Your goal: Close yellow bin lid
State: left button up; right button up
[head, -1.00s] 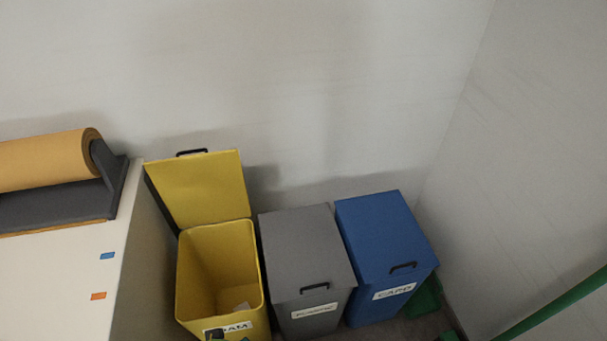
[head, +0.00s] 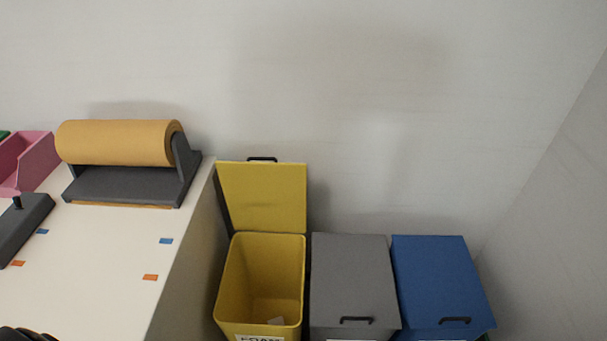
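The yellow bin (head: 229,277) stands on the floor between the white table and a grey bin. Its yellow lid (head: 264,197) is open, standing upright behind the opening near the wall, with a black handle (head: 262,159) on its top edge. The bin's front label is cut off by the lower picture edge. A dark piece at the bottom left corner may be part of my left arm; no gripper fingers can be made out. My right gripper is not in view.
A grey bin (head: 352,275) and a blue bin (head: 440,275), both with lids shut, stand right of the yellow one. The white table (head: 110,255) at left holds a brown paper roll (head: 115,142), a pink box (head: 36,165) and a dark tool (head: 22,228). The wall is close behind.

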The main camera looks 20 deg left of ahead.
aim_at(259, 196)
jog(key=u, duration=1.2)
